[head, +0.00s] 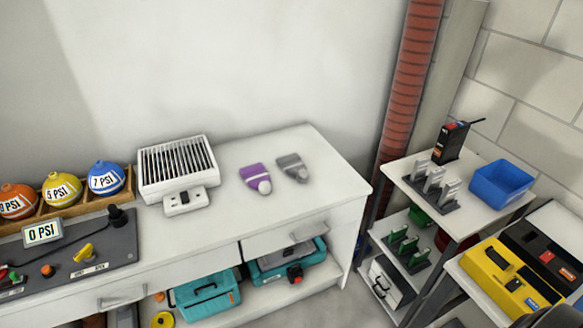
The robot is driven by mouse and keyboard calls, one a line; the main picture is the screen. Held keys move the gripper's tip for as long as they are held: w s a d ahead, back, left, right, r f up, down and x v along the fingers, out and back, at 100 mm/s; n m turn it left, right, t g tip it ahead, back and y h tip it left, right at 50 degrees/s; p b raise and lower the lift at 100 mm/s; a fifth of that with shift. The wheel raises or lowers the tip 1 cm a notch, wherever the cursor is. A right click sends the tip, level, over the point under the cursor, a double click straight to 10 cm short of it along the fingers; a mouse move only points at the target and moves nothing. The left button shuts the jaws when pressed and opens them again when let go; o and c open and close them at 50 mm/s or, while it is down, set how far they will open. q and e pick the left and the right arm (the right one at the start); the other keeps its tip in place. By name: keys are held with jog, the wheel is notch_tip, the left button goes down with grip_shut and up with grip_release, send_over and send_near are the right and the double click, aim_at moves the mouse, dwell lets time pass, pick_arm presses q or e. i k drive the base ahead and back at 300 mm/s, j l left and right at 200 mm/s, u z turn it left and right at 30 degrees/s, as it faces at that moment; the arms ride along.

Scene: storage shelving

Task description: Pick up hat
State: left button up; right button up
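I cannot make out a clear hat in the head view. A small purple object with a pale rounded end (255,177) lies on the white bench top. A similar grey object (293,167) lies just right of it, apart from it. Both are too small to tell what they are. Neither of my grippers shows in this view.
A white slatted box (177,168) stands on the white bench (225,222). Teal cases (205,292) sit below. At right, a shelf unit holds a blue bin (501,181) and a black device (450,142). A red ribbed pipe (405,95) rises behind. The bench's right end is clear.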

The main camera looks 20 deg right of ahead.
aim_at(293, 165)
jog(key=i+l+u, duration=0.1)
jog(key=l, duration=0.2)
jog(key=i+l+u, duration=0.25)
jog(key=l, duration=0.35)
jog(key=i+l+u, duration=0.1)
jog(key=l, duration=0.25)
